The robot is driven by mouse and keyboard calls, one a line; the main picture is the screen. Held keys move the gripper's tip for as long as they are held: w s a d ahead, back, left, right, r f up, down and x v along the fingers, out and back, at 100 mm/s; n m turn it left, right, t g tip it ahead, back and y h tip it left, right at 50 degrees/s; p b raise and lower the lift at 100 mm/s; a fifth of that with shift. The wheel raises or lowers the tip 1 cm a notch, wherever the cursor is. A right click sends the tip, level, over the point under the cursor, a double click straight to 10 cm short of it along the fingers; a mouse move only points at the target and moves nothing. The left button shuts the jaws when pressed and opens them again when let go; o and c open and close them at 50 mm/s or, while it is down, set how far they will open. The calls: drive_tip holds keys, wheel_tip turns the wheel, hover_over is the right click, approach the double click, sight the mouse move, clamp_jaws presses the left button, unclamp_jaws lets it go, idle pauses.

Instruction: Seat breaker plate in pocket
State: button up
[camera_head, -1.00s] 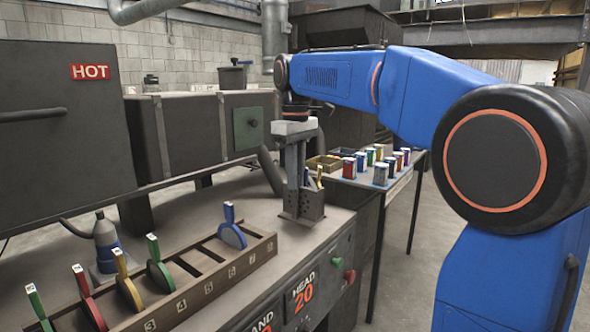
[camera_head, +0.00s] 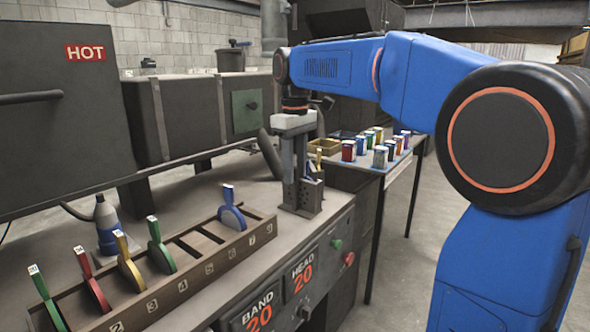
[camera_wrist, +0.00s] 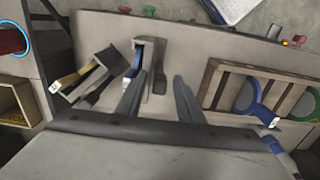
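A slotted grey metal block (camera_head: 302,196) stands on the bench near its front edge. In the wrist view, a blue-handled plate (camera_wrist: 138,68) sits in a grey block (camera_wrist: 157,75). A yellow-handled plate (camera_wrist: 72,79) lies at an angle in another block to its left. My gripper (camera_wrist: 160,80) is over the bench with its fingers spread apart; the left finger is close beside the blue plate. I cannot tell whether they touch. In the head view, my gripper (camera_head: 298,176) hides part of the block. A numbered rack (camera_head: 200,275) holds several coloured plates, including a blue one (camera_head: 233,213).
A HOT-marked housing (camera_head: 60,110) and a blue-and-grey bottle (camera_head: 107,228) stand behind the rack. A side table (camera_head: 395,170) at right carries several coloured cans. A panel with green and red buttons (camera_head: 348,258) faces the bench front. Some rack slots are empty.

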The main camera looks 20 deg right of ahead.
wheel_tip(320, 180, up, 12)
idle(0.6)
drive_tip(key=shift+r, duration=0.1)
